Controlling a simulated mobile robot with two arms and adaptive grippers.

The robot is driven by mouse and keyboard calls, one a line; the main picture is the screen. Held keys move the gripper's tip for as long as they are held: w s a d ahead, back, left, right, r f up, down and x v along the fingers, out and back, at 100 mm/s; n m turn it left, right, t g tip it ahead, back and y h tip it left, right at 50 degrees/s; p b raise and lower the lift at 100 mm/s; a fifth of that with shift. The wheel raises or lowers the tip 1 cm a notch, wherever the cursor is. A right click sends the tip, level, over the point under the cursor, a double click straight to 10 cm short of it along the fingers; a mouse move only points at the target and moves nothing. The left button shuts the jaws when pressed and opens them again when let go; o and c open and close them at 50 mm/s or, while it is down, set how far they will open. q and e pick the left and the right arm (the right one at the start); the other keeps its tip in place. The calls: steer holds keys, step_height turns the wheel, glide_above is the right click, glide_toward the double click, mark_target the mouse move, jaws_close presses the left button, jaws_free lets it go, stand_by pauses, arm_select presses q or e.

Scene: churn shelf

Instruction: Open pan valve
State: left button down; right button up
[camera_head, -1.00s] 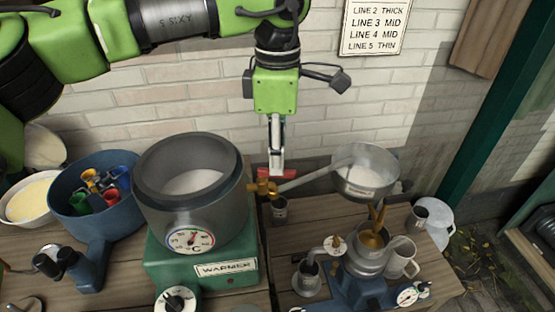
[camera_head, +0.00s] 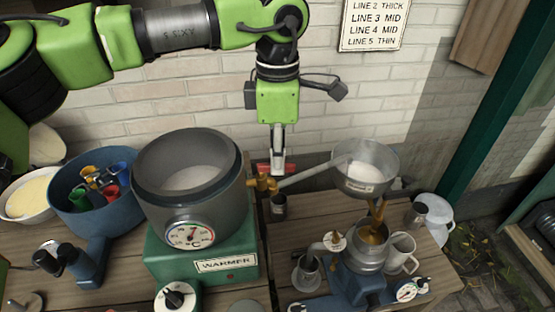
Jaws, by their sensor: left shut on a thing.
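The dark grey pan (camera_head: 188,215) sits on the green warmer (camera_head: 200,266), with white contents inside and a dial on its front. A brass valve (camera_head: 262,184) is on the pan's right side, with a red handle (camera_head: 264,168) on top. My left gripper (camera_head: 278,164) reaches down from above and is shut on the red handle, hiding part of it. Whether anything flows from the valve is not visible. My right gripper is not in view.
A small metal cup (camera_head: 278,206) is below the valve. A blue machine (camera_head: 357,285) with a brass funnel stands at right. The brick wall is close behind.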

arm_select(q)
steer(key=shift+w+f+n+b, duration=0.1)
steer(key=shift+w+n+b, duration=0.2)
steer(key=shift+n, duration=0.5)
steer(key=c, duration=2.2)
jaws_free()
steer(key=shift+o, duration=0.2)
step_height(320, 180, up, 12)
